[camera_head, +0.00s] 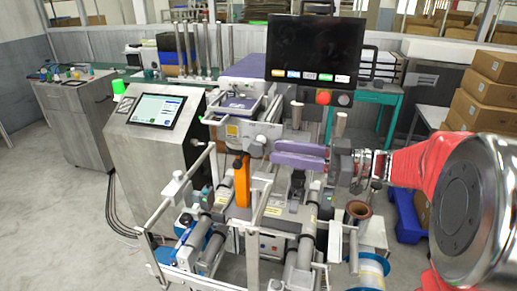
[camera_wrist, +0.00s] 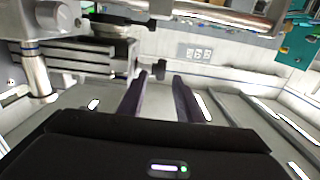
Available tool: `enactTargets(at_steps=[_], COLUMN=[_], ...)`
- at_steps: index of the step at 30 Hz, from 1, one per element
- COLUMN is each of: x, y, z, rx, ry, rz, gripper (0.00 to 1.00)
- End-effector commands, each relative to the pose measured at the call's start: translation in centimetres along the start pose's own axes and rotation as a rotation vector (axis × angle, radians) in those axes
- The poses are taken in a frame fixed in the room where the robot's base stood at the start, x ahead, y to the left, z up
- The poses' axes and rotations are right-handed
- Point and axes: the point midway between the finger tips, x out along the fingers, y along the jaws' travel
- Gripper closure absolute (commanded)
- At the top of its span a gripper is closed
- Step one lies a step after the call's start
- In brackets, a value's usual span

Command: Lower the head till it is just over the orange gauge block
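The orange gauge block (camera_head: 242,182) stands upright in the machine in the head view. The grey-white head (camera_head: 240,131), with a yellow label, is just above the block's top; the size of any gap is too small to tell. My gripper (camera_head: 274,150) reaches in from the right, its two purple fingers apart and pointing left toward the head. In the wrist view my gripper (camera_wrist: 158,78) is open, with a small black knob (camera_wrist: 152,69) showing between and just beyond the fingertips. Whether the fingers touch the knob cannot be told. The orange block does not show in the wrist view.
A dark monitor (camera_head: 315,48) hangs above the machine. A control cabinet (camera_head: 160,130) stands left, and rollers and posts crowd the front. Boxes (camera_head: 486,104) are stacked at right. A small counter (camera_wrist: 198,54) shows behind the fingers in the wrist view.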

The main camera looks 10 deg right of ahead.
Motion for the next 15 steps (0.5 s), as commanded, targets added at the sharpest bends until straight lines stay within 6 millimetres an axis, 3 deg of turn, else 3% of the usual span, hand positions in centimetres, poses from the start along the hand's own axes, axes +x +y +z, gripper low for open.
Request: enactTargets(at_steps=[9,15], x=[4.4,6.1], y=[-0.1,0.0], z=[0.0,0.0], rx=[0.000,0.000], ry=[0.001,0.001], rz=[-0.003,-0.001], gripper=[0.68,0.68])
